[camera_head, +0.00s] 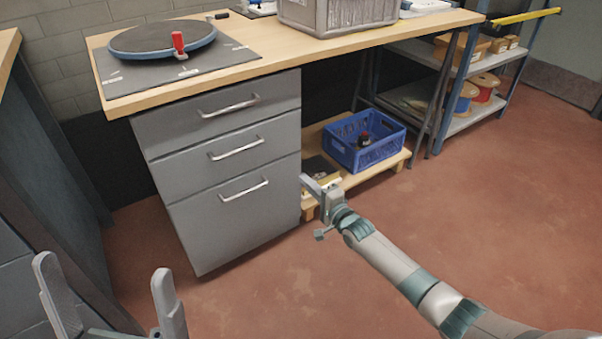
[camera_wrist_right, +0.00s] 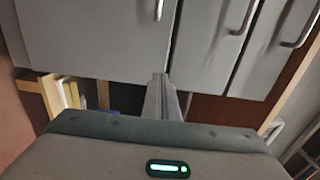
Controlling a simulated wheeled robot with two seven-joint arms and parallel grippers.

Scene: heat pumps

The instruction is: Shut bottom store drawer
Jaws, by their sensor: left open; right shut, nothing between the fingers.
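The grey drawer unit stands under the workbench in the head view, with three drawer fronts. The bottom drawer (camera_head: 235,222) is the tallest, and its front looks about flush with the two above. Its bar handle (camera_head: 244,190) is clear of both grippers. In the right wrist view the bottom drawer (camera_wrist_right: 90,40) is the wide panel at left. My right gripper (camera_head: 305,181) is shut and empty, just beside the drawer's right edge. Its fingertips (camera_wrist_right: 161,76) are by that edge; I cannot tell if they touch. My left gripper (camera_head: 104,265) is open and empty at the lower left.
A blue crate (camera_head: 358,155) sits on a low wooden pallet (camera_head: 397,160) right of the drawers. The workbench (camera_head: 275,45) carries a round turntable (camera_head: 140,40) and a grey box (camera_head: 335,14). A shelf rack (camera_head: 455,125) stands at right. The red floor ahead is clear.

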